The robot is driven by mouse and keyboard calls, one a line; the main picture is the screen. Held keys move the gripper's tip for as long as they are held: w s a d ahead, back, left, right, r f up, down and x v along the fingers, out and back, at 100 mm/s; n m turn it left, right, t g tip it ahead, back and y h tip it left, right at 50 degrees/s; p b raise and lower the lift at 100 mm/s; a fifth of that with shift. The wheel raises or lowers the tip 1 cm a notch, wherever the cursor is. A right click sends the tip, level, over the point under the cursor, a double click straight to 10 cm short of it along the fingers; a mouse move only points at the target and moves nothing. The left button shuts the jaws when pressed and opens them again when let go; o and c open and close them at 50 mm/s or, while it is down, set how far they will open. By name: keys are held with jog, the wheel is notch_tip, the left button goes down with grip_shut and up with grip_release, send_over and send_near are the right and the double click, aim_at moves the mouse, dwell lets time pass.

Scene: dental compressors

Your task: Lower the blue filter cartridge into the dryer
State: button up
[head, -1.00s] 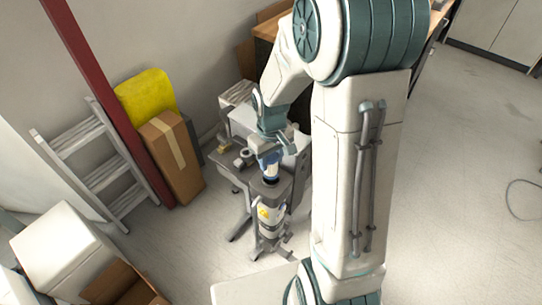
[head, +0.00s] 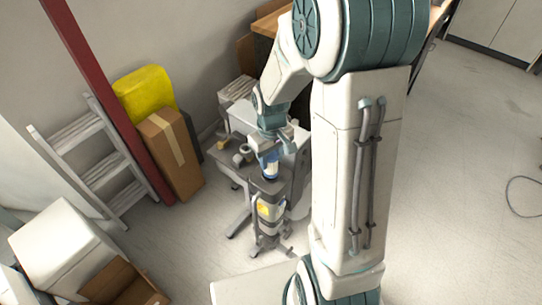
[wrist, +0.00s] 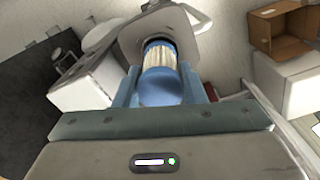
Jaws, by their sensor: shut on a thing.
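The blue filter cartridge (wrist: 162,86) has a blue body and a pale pleated section, and fills the middle of the wrist view. My gripper (wrist: 160,92) is shut on its blue body, one finger on each side. In the head view the cartridge (head: 271,164) stands about upright directly over the grey dryer (head: 268,212), a column with a yellow label. The cartridge's far end meets the dark opening in the dryer's top (wrist: 185,35) in the wrist view. I cannot tell how deep it sits. My gripper (head: 271,150) is partly hidden by my wrist in the head view.
A grey bench (head: 230,165) with small parts stands beside the dryer on the left. A ladder (head: 90,155), a red post (head: 105,95), a tall cardboard box (head: 172,155) and a yellow bundle (head: 145,92) line the wall. Open floor lies at right (head: 460,200).

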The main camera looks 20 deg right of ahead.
aim_at(271, 169)
jog(key=shift+f, duration=0.1)
jog(key=shift+f+b, duration=1.95)
jog(key=shift+f, duration=0.4)
jog(key=shift+r, duration=0.1)
jog(key=shift+r+p, duration=0.5)
jog(key=shift+r, duration=0.05)
jog(key=shift+f, duration=0.2)
jog(key=shift+f+b, duration=0.6)
jog(key=shift+b, duration=0.05)
jog(key=o, duration=1.1)
jog(key=shift+r, duration=0.1)
jog(key=shift+r, duration=0.1)
notch_tip(271, 169, up, 14)
jog(key=shift+f+p, duration=0.2)
jog(key=shift+p, duration=0.65)
